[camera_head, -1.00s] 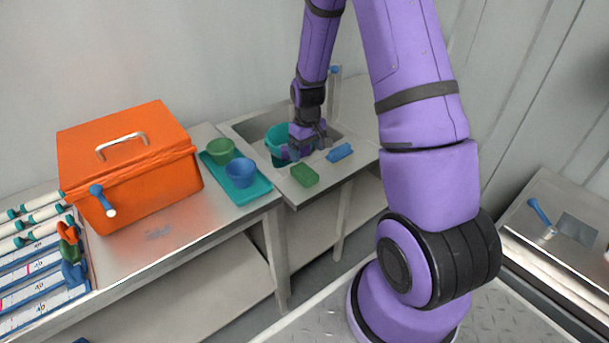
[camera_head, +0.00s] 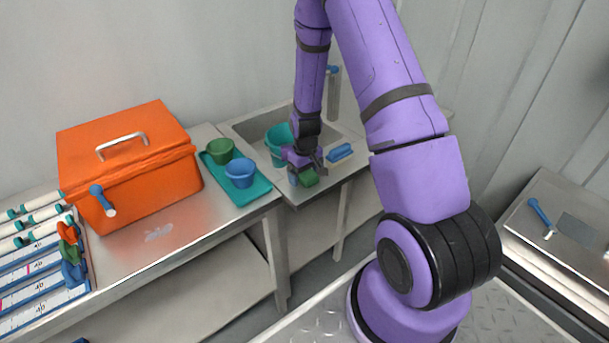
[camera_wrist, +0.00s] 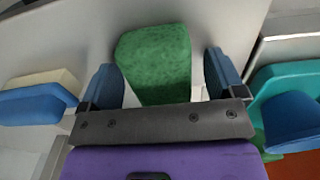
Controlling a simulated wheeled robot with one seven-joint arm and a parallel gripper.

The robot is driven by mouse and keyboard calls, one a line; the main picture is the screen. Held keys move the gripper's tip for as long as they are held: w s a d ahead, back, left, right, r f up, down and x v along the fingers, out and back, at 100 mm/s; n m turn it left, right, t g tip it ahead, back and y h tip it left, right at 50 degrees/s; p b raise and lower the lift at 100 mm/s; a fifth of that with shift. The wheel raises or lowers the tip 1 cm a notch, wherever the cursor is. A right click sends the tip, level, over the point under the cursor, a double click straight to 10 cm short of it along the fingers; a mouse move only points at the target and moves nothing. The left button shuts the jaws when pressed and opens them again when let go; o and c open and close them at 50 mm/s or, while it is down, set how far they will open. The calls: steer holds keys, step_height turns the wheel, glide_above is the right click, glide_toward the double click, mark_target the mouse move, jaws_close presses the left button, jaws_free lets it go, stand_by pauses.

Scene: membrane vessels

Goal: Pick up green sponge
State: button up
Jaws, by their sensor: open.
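The green sponge (camera_head: 309,178) lies near the front edge of the sink counter, partly hidden by my gripper in the head view. My gripper (camera_head: 302,177) is right over it with the jaws open. In the wrist view the sponge (camera_wrist: 155,60) shows between the two blue fingertips of my gripper (camera_wrist: 165,75), with a gap on each side. I cannot tell how far the fingertips reach down beside it.
A blue sponge (camera_head: 339,152) lies right of my gripper. A teal bucket (camera_head: 278,143) stands in the sink behind it. To the left, a teal tray (camera_head: 250,193) holds a green cup (camera_head: 220,150) and a blue cup (camera_head: 240,172). An orange cooler box (camera_head: 150,185) stands further left.

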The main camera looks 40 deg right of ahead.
steer(key=c, duration=1.1)
steer(key=shift+o, duration=0.2)
steer(key=shift+r, duration=0.15)
